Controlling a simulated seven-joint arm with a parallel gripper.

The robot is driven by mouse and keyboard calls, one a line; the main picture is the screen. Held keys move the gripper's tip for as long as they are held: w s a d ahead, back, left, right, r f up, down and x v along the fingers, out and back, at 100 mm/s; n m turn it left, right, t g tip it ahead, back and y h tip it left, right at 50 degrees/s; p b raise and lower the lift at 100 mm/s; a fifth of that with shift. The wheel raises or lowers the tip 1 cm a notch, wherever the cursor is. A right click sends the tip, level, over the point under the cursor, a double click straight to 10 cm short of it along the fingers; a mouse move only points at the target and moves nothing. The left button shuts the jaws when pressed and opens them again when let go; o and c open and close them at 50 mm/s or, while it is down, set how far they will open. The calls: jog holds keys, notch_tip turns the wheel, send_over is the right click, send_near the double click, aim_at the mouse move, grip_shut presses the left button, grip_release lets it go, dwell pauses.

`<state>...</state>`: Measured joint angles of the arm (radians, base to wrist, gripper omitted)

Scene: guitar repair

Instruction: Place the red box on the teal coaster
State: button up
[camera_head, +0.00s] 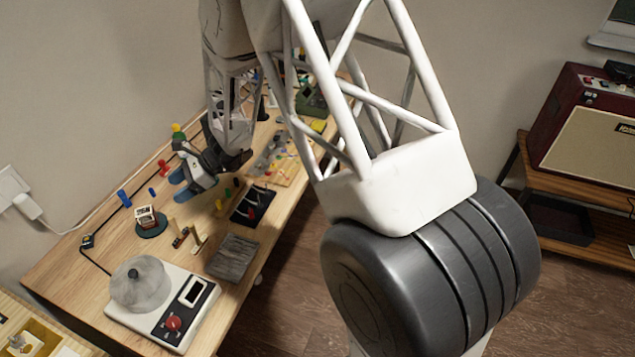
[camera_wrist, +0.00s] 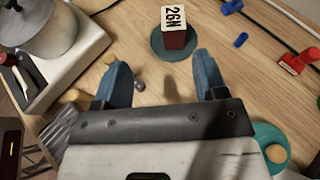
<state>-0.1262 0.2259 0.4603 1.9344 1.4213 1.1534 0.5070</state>
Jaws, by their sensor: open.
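The red box (camera_wrist: 174,41) stands upright on the teal coaster (camera_wrist: 159,53) in the wrist view, with a pale lettered top. In the head view the box (camera_head: 146,216) and the coaster (camera_head: 152,232) show near the table's left side. My gripper (camera_wrist: 162,62) has two blue fingers spread apart with nothing between them. Its fingertips are short of the box in the wrist view and do not appear to touch it. In the head view my gripper (camera_head: 177,184) is behind and to the right of the coaster.
A white device with a grey pot (camera_head: 140,284) stands at the table's near end. A grey ridged block (camera_head: 233,257) and a dark tray (camera_head: 252,205) lie right of the coaster. Red clamp-like (camera_wrist: 297,62) and blue (camera_wrist: 232,7) pieces lie near the coaster.

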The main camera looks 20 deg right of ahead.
jog(key=s+d+r+n+t+h, duration=0.1)
jog(key=s+d+r+n+h, duration=0.3)
jog(key=s+d+r, duration=0.4)
jog(key=s+d+r+n+t+h, duration=0.1)
jog(key=s+d+r+n+h, duration=0.3)
jog(key=s, duration=1.3)
jog(key=s+d+r+n+t+h, duration=0.1)
jog(key=s+d+r+n+h, duration=0.4)
jog(key=s+d+r+n, duration=0.3)
jog(key=s+d+r, duration=0.4)
jog(key=d, duration=0.1)
jog(key=shift+s+r+n, duration=0.25)
jog(key=shift+r+n, duration=0.05)
jog(key=shift+r, duration=0.05)
